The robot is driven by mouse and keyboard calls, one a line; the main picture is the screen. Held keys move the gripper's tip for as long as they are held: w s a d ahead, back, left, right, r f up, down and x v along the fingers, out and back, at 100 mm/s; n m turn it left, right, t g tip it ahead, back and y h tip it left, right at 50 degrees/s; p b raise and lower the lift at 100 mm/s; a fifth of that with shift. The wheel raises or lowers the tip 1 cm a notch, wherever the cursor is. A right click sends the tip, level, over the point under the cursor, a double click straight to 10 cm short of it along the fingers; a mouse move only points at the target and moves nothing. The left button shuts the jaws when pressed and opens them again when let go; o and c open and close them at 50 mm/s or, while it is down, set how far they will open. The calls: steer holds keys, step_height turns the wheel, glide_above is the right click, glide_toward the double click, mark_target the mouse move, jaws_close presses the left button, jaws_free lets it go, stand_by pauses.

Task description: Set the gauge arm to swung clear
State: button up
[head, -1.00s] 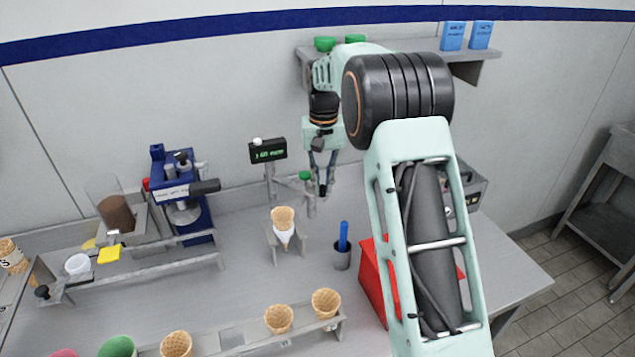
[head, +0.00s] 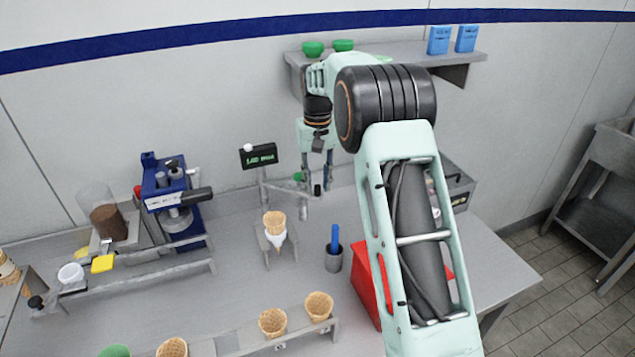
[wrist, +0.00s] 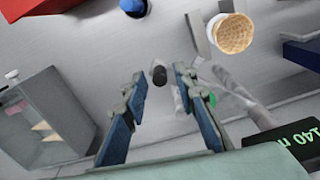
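The gauge stand has a dark display (head: 258,156) on a grey post. A thin grey gauge arm (head: 283,187) reaches right from the post, with a green knob (head: 298,176) near its outer end. My gripper (head: 316,186) points down at that end, fingers apart. In the wrist view, my gripper (wrist: 159,78) is open, with a small black-tipped piece (wrist: 159,75) showing between the fingertips. The gauge arm (wrist: 232,90) and green knob (wrist: 212,99) lie beside the right finger, which partly hides them. I cannot tell whether anything touches.
A cone in a white sleeve (head: 275,228) stands in a holder in front of the gauge. A grey cup with a blue handle (head: 334,258) and a red box (head: 366,285) are to the right. A blue machine (head: 172,195) stands left. A shelf (head: 385,57) is above.

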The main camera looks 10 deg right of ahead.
step_height(320, 180, up, 8)
steer(key=shift+f, duration=0.25)
stand_by(0.5)
steer(key=shift+c, duration=0.4)
